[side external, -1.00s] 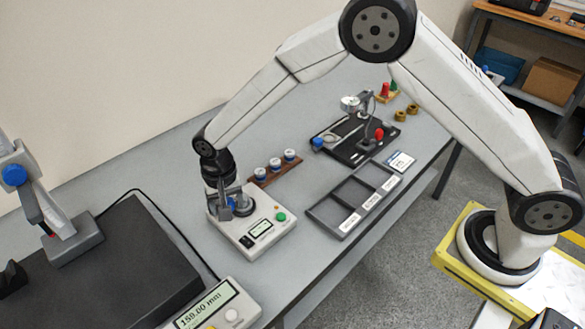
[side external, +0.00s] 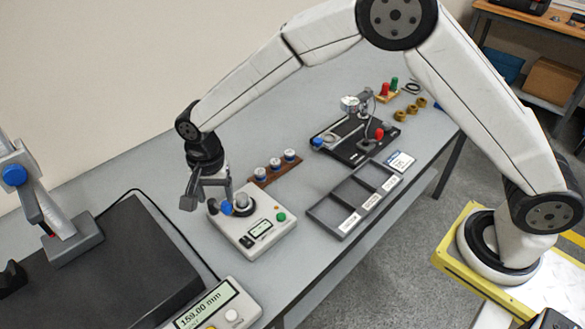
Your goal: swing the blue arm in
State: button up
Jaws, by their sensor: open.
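A blue-ended part (side external: 226,208), which looks like the blue arm, is on the light grey instrument box (side external: 257,232). It sits just left of a round dark and metal post (side external: 243,205). How it joins the box is too small to tell. My gripper (side external: 208,198) is open and empty, with its jaws spread at the back left corner of the box. The right finger shows close behind the blue part. I cannot tell if they touch.
A brown rack (side external: 262,180) with blue and white pieces stands behind the box. A grey sectioned tray (side external: 322,212) lies to its right, with a black fixture plate (side external: 340,153) beyond. A dark slab (side external: 120,270) and a readout (side external: 215,306) are at left.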

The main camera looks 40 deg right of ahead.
jog(key=r, duration=0.1)
jog(key=d+r, duration=0.1)
jog(key=r, duration=0.1)
jog(key=shift+s+r, duration=0.1)
jog(key=shift+r, duration=0.05)
jog(key=s+d+r+n+t, duration=0.1)
jog(key=s+d+n, duration=0.3)
jog(key=s+d, duration=0.5)
jog(key=s+d+n+t, duration=0.1)
jog(key=s+d+n, duration=0.4)
jog(key=s+d, duration=0.4)
jog(key=shift+d+r+t, duration=0.3)
jog(key=shift+d+r, duration=0.1)
jog(key=shift+d, duration=2)
jog(key=m+g, duration=0.3)
jog(key=m, duration=0.2)
send_over(225, 203)
notch_tip(225, 203, down, 2)
jog(key=shift+f, duration=0.1)
jog(key=shift+f, duration=0.15)
